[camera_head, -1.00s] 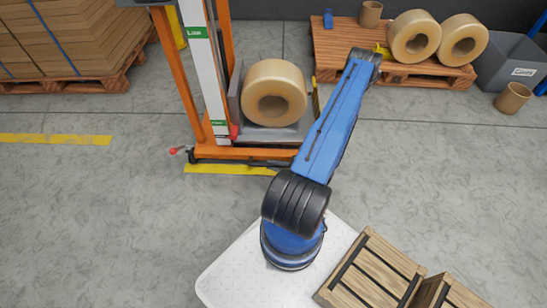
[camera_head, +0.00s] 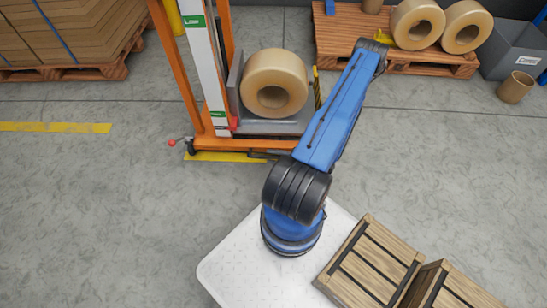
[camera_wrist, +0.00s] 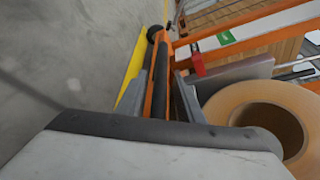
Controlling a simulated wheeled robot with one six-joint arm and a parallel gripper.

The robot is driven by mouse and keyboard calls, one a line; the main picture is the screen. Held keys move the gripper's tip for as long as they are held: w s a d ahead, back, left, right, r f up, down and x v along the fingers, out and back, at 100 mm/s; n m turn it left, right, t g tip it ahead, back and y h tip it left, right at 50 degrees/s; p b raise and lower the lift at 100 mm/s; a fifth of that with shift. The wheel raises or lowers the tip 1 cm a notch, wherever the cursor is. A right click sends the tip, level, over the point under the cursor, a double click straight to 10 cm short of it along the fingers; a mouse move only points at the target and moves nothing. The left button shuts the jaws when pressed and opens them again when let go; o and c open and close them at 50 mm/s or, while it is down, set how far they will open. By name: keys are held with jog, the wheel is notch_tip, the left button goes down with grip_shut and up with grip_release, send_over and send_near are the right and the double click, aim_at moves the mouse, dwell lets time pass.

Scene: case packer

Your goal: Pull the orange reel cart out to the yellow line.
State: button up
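The orange reel cart (camera_head: 235,142) stands upright left of my blue arm, carrying a large tan reel (camera_head: 274,83) on its grey cradle. The yellow line (camera_head: 225,156) lies on the floor along the cart's near edge, with a small gap or slight overlap. It also shows in the wrist view (camera_wrist: 130,75). My gripper (camera_wrist: 167,80) has its grey fingers either side of the cart's dark bar and looks shut on it. The fingertips are partly hidden. In the head view my arm covers most of the gripper.
A pallet with tan reels (camera_head: 417,24) stands at the back right beside a grey bin (camera_head: 515,55). A loose core (camera_head: 515,87) is on the floor there. Stacked boards on a pallet (camera_head: 75,70) are at the back left. Wooden crates (camera_head: 370,262) sit by my base. The left floor is clear.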

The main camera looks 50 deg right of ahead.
jog(key=shift+s, duration=0.1)
jog(key=v, duration=1.7)
jog(key=shift+d, duration=0.15)
jog(key=shift+r, duration=0.1)
jog(key=w+r+n+g+y, duration=0.2)
jog(key=w+r+n+g, duration=0.25)
jog(key=r, duration=0.45)
jog(key=w+r+n+g+y, duration=0.3)
jog(key=w+r, duration=0.2)
jog(key=r, duration=0.4)
jog(key=w+a+r+n+g+h, duration=0.1)
jog(key=w+a+r+n+g, duration=0.2)
jog(key=a+r, duration=0.3)
jog(key=w+a+r+n+g+h, duration=0.1)
jog(key=w+a+r+n+g, duration=0.2)
jog(key=r, duration=0.6)
jog(key=a+r+n+h, duration=0.3)
jog(key=a+r+h, duration=0.2)
jog(key=a+r, duration=0.85)
jog(key=s+a+r+n+t+h, duration=0.3)
jog(key=s+a+r, duration=0.5)
jog(key=r, duration=0.3)
jog(key=shift+s+a+t+h, duration=0.2)
jog(key=shift+s+t+h, duration=0.1)
jog(key=shift+s+t, duration=0.05)
